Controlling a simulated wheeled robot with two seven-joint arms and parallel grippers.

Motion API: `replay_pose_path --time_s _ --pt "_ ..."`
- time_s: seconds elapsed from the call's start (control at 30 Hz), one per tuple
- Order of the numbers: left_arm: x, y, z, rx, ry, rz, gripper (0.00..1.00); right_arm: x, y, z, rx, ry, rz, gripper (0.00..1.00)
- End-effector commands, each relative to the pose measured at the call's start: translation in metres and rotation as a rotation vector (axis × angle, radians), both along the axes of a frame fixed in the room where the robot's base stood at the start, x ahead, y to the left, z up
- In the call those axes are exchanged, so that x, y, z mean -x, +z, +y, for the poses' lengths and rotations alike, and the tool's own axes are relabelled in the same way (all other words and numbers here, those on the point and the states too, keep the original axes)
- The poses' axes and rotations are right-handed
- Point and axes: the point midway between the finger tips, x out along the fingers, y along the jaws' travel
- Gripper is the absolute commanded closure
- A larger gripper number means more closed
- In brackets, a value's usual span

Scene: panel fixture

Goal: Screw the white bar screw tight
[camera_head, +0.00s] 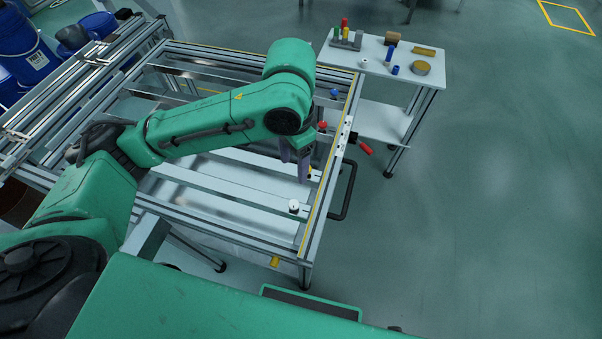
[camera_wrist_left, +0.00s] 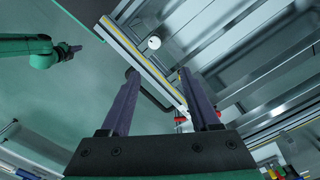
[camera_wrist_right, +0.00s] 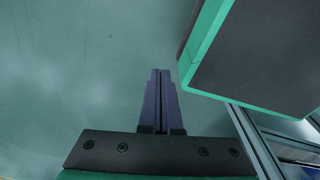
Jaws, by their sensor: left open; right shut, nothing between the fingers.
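The white bar screw (camera_head: 294,206) stands on a crossbar near the front right corner of the panel frame (camera_head: 230,228). Its round white head also shows in the left wrist view (camera_wrist_left: 154,42), just beyond the fingertips. My left gripper (camera_head: 302,174) is open and empty, pointing down above the frame's right side, farther back than the white screw. Its two fingers (camera_wrist_left: 160,76) are spread in the left wrist view. My right gripper (camera_wrist_right: 160,74) is shut and empty over bare floor. It shows small and away from the frame in the left wrist view (camera_wrist_left: 72,49).
A red screw (camera_head: 323,126) and a blue one (camera_head: 334,92) stand farther back along the same side. A red-handled part (camera_head: 364,149) and a dark rail stick out to the right. A side table (camera_head: 430,78) holds coloured cylinders. Blue bins (camera_head: 25,50) stand at left.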

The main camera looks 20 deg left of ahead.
Motion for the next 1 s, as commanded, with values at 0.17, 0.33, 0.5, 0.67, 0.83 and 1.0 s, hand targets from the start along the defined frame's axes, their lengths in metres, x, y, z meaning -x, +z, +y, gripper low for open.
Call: replay_pose_path --time_s 0.17,0.33,0.5,0.67,0.83,1.0 --pt "0.002 -0.029 0.000 -0.001 -0.001 0.004 0.38 0.017 -0.009 0.001 -0.002 -0.001 0.026 1.00" --pt "0.003 -0.075 0.000 -0.001 0.000 0.004 0.38 0.048 -0.021 0.001 0.000 -0.001 0.076 1.00" --pt "0.003 -0.118 0.000 0.000 -0.002 0.001 0.38 0.036 -0.028 0.002 -0.001 0.000 0.057 1.00" --pt "0.003 -0.140 0.000 0.001 -0.002 -0.002 0.38 0.017 -0.030 0.004 -0.004 0.001 0.023 1.00" --pt "0.003 -0.144 -0.001 0.002 -0.003 -0.002 0.38 0.020 -0.030 0.003 -0.004 0.001 0.029 1.00" --pt "0.003 -0.144 -0.001 0.002 -0.003 -0.002 0.53 0.026 -0.030 0.003 -0.003 -0.001 0.038 1.00"
